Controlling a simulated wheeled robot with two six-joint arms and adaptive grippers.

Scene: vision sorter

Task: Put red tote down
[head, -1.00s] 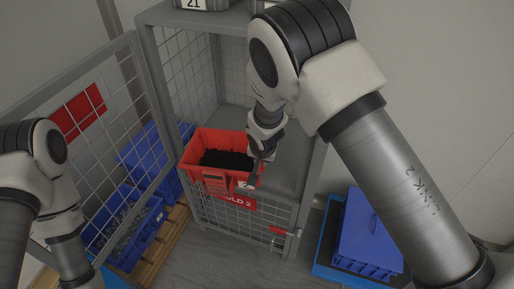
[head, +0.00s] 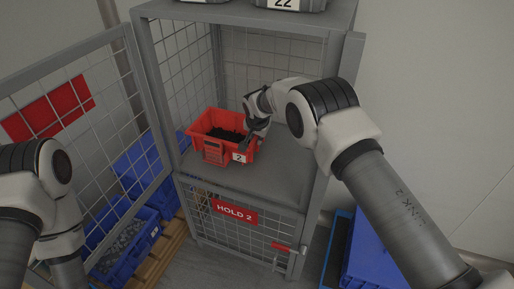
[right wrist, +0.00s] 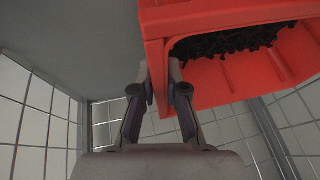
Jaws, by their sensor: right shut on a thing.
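The red tote (head: 215,151), with dark small parts inside and a white label "2", is upright inside the open grey cage, over its shelf (head: 270,187). My right gripper (head: 246,142) is shut on the tote's right-hand side wall. In the right wrist view the fingers (right wrist: 164,82) pinch the edge of the red tote (right wrist: 215,82). Whether the tote's base touches the shelf I cannot tell. My left arm shows at the left, but its gripper is outside the frame.
The mesh door (head: 88,130) stands open at the left. A lower mesh front carries a red "HOLD 2" sign (head: 234,212). Blue bins (head: 128,245) stand on a pallet at the left, and a blue container (head: 372,258) at the right. Shelf room is free right of the tote.

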